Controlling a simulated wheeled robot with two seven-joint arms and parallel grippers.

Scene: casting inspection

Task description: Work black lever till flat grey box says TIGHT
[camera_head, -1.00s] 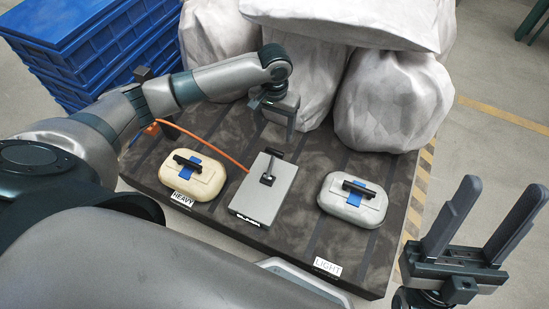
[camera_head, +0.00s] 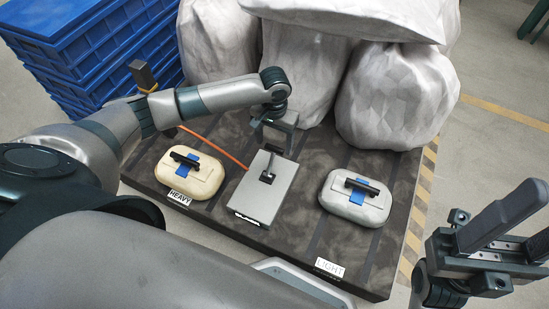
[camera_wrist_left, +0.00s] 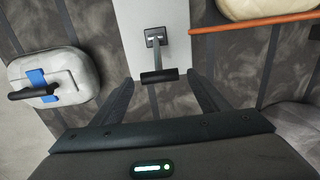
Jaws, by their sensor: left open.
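The flat grey box (camera_head: 278,196) lies on the dark platform, with a dark label or display strip on its front edge that is too small to read. The black lever (camera_head: 267,174) stands on its top; its crossbar handle shows in the left wrist view (camera_wrist_left: 159,76). My left gripper (camera_head: 275,137) is open at the box's far end. In the left wrist view its fingers (camera_wrist_left: 160,88) point toward the box, one on each side of the handle's line, with nothing gripped. My right gripper (camera_head: 515,225) is open and empty at the far right, away from the box.
A cream case (camera_head: 205,188) by a HEAVY label stands left of the box; a grey case (camera_head: 338,206) by a LIGHT label stands right. An orange hose (camera_head: 215,148) runs to the box. Large grey sacks (camera_head: 395,100) and blue crates (camera_head: 85,60) stand behind.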

